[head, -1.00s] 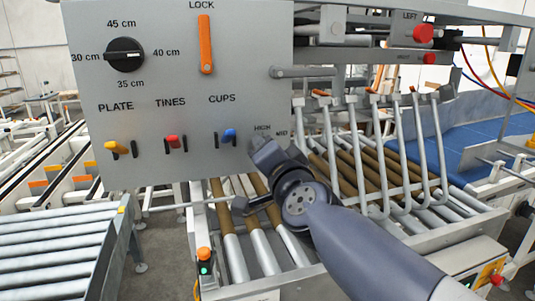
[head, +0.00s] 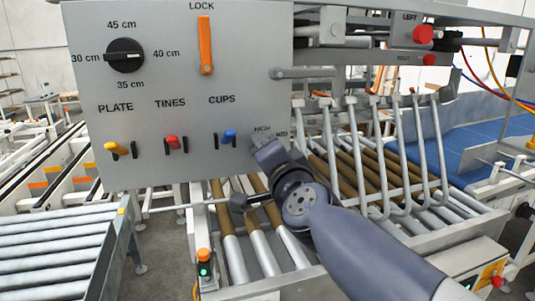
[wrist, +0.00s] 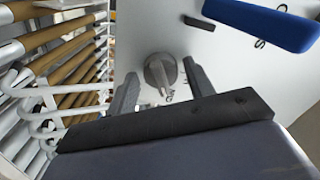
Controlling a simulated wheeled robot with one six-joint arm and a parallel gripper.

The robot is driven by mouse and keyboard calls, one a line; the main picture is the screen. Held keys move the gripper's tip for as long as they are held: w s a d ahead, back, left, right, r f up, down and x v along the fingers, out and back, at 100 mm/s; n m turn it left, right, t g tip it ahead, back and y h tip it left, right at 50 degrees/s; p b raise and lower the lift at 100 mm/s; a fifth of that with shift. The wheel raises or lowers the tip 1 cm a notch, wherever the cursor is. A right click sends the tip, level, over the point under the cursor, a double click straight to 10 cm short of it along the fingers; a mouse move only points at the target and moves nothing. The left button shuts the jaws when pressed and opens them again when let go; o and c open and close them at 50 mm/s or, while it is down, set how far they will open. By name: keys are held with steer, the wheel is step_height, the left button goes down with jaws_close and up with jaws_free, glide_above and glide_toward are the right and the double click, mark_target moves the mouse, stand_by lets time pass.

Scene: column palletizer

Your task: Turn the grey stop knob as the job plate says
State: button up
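The grey stop knob (wrist: 161,74) shows in the wrist view on the light grey panel (wrist: 235,65), with a narrow grip bar pointing down in that picture. My gripper (wrist: 160,88) is open, with one finger on each side of the knob and gaps visible between them. In the head view my gripper (head: 262,150) is at the panel's lower right corner and hides the knob there. The labels HIGH and MED show just above it. I cannot make out a job plate in these frames.
On the panel are a black dial (head: 125,55), an orange LOCK lever (head: 205,45) and yellow, red and blue (head: 229,137) levers. The blue lever (wrist: 265,22) is near my gripper in the wrist view. Bent metal tines (head: 400,150) stand over rollers at right.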

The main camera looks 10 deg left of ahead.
steer(key=shift+o, duration=0.8)
steer(key=p+v, duration=0.3)
steer(key=v, duration=0.7)
steer(key=shift+s+d, duration=0.2)
steer(key=shift+s, duration=0.15)
